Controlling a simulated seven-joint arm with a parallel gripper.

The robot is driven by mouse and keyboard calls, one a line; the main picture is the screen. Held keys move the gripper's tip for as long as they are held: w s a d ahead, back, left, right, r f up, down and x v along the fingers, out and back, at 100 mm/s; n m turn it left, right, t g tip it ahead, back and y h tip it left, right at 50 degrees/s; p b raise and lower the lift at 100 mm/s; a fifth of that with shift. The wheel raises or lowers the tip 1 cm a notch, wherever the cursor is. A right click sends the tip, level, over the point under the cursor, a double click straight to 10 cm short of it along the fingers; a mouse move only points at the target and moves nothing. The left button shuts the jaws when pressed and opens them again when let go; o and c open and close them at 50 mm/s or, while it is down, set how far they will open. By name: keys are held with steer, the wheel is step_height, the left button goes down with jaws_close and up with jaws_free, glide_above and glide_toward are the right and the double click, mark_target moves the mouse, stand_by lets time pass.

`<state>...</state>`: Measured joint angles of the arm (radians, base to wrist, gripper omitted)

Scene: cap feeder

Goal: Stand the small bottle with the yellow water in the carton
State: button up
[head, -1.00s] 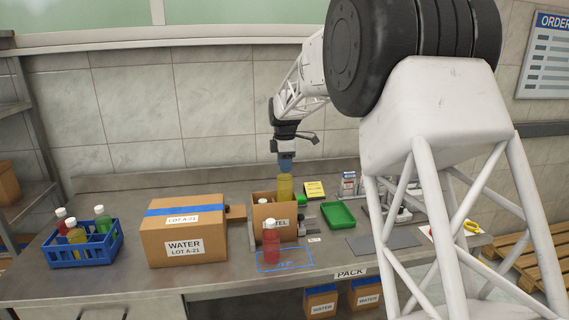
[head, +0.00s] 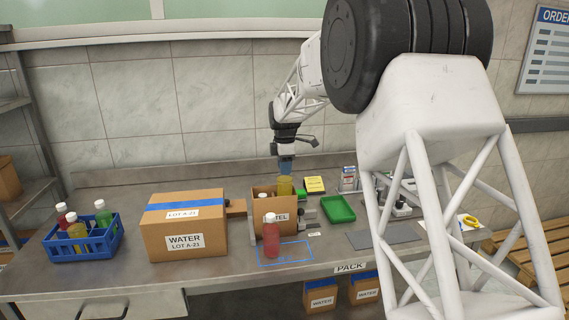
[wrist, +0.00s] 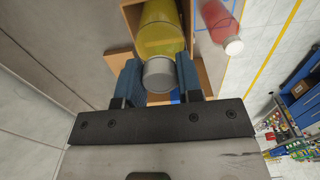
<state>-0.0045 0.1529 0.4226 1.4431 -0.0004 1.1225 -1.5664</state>
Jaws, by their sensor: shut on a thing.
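My gripper (head: 286,169) is shut on the cap of a bottle with yellow water (head: 285,186). In the wrist view the blue fingers (wrist: 158,80) grip either side of the grey-white cap, and the yellow bottle (wrist: 165,30) extends beyond it. The open brown carton (head: 261,217), with a label ending in "TEL", stands mid-bench. The bottle is upright with its lower part hidden behind the carton's front wall; its base is not visible.
A red bottle (head: 271,240) stands in front of the carton by a blue outline. A large WATER box (head: 184,240) is left of it. A blue crate (head: 85,251) holds red, yellow and green bottles. A green tray (head: 338,209) lies to the right.

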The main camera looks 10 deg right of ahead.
mark_target(285, 178)
steer(key=shift+f, duration=3.6)
steer(key=o, duration=1.2)
steer(key=shift+c, duration=0.2)
steer(key=c, duration=0.4)
steer(key=shift+o, duration=0.2)
steer(key=shift+r, duration=0.2)
